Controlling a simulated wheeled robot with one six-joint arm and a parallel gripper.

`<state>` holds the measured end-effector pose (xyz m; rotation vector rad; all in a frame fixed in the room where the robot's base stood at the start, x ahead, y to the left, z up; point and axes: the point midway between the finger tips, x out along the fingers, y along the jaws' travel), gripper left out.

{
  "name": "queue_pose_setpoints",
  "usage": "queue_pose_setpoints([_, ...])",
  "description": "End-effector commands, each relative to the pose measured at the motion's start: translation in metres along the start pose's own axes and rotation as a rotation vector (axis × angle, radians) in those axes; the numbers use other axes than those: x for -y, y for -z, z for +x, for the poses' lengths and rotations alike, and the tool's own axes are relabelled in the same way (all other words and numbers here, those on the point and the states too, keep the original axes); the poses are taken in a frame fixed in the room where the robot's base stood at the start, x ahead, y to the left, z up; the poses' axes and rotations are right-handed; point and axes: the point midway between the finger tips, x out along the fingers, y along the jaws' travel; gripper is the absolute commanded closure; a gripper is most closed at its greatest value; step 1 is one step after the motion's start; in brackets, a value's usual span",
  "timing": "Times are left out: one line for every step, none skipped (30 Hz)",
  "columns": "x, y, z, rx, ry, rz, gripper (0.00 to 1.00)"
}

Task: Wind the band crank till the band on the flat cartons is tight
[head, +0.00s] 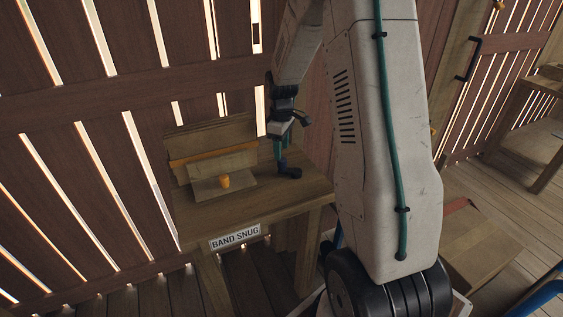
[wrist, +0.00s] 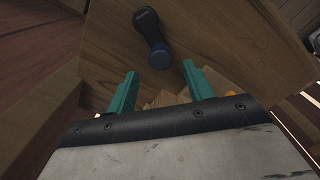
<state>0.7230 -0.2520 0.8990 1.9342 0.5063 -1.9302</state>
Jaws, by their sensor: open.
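The band crank (head: 289,171) is a dark arm with a blue knob on the wooden bench top. In the wrist view the crank arm (wrist: 148,24) runs down to its round blue knob (wrist: 160,57). My gripper (head: 279,152) reaches down over the crank. In the wrist view its two teal fingers (wrist: 159,72) are open, with the knob near the gap between their tips. I cannot tell whether they touch it. The flat cartons (head: 212,139) lean at the back of the bench with an orange band (head: 186,161) across them. The band's tightness cannot be told.
The bench (head: 250,204) carries a "BAND SNUG" sign (head: 235,237) on its front. A small orange cylinder (head: 225,182) stands on a flat piece before the cartons. A slatted wall (head: 85,140) is close behind. A cardboard box (head: 480,235) stands at right.

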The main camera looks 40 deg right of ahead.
Motion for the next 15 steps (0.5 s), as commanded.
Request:
queue_pose_setpoints([0.001,-0.001,0.010,0.003,0.004,0.000,0.48])
queue_pose_setpoints([0.001,-0.001,0.015,0.003,0.004,0.001,0.48])
queue_pose_setpoints([0.001,-0.001,0.022,0.003,0.004,0.001,0.48])
queue_pose_setpoints([0.001,-0.001,0.027,0.003,0.004,0.001,0.48])
queue_pose_setpoints([0.001,-0.001,0.032,0.003,0.004,0.001,0.48])
queue_pose_setpoints([0.001,-0.001,0.038,0.003,0.004,0.002,0.48])
queue_pose_setpoints([0.001,-0.001,0.042,0.003,0.004,0.002,0.48])
queue_pose_setpoints([0.001,-0.001,0.046,0.003,0.004,0.002,0.48])
queue_pose_setpoints([0.001,-0.001,0.051,0.003,0.004,0.002,0.48])
queue_pose_setpoints([0.001,-0.001,0.053,0.003,0.004,0.002,0.48])
queue_pose_setpoints([0.001,-0.001,0.056,0.002,0.003,0.002,0.48])
queue_pose_setpoints([0.001,-0.001,0.058,0.002,0.002,0.002,0.48])
queue_pose_setpoints([0.001,-0.001,0.060,0.002,0.002,0.002,0.48])
queue_pose_setpoints([0.001,-0.001,0.061,0.002,0.003,0.002,0.48])
queue_pose_setpoints([0.001,-0.001,0.062,0.002,0.003,0.002,0.48])
